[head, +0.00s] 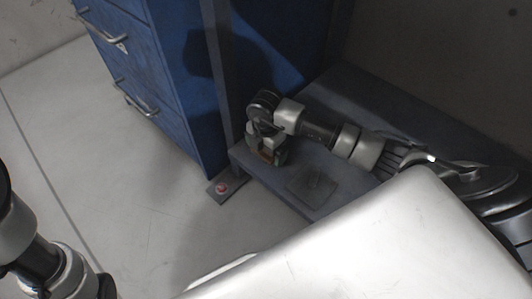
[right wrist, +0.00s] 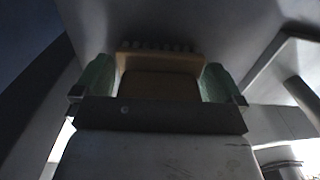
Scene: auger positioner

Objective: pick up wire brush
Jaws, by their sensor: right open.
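The wire brush (right wrist: 160,62) shows in the right wrist view as a tan block with a row of dark bristles along its top edge. It lies between the two green fingertips of my right gripper (right wrist: 158,82), which is open around it. I cannot tell whether either finger touches it. In the head view my right gripper (head: 267,153) points down at the left end of a low grey shelf, with a small tan part of the brush showing there. The gripper hides most of the brush in that view. Of my left arm only links show at lower left.
The low grey shelf (head: 372,97) has a flat dark plate (head: 312,186) on it. A blue drawer cabinet (head: 165,85) with metal handles stands at left, beside a blue upright. A red button on a dark base (head: 221,188) sits on the floor. Pale floor is clear at left.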

